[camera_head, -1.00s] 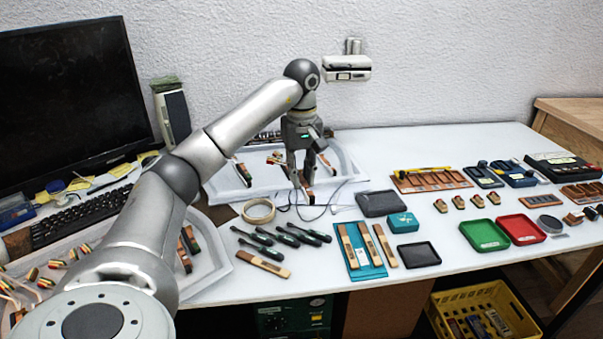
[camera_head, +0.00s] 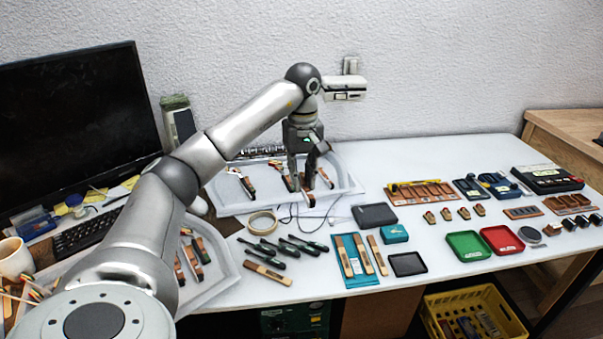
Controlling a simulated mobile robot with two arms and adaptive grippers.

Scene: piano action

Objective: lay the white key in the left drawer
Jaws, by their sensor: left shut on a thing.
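My left gripper (camera_head: 306,188) points down at the front part of the back white tray (camera_head: 356,187). It is shut on a small brown-ended piece (camera_head: 310,202), mostly hidden by the fingers. I cannot tell whether this piece is the white key. Another shallow white tray (camera_head: 228,275) at the left front holds brown, red and green parts (camera_head: 202,251) and is partly covered by my left arm. I cannot tell which container is the left drawer. My right gripper is not in view.
A tape roll (camera_head: 262,222), cables and several dark-handled tools (camera_head: 303,247) lie in front of the back tray. Wooden strips lie on and beside a teal mat (camera_head: 358,276). Green (camera_head: 468,246) and red (camera_head: 502,240) trays stand to the right. A monitor (camera_head: 80,120) stands at left.

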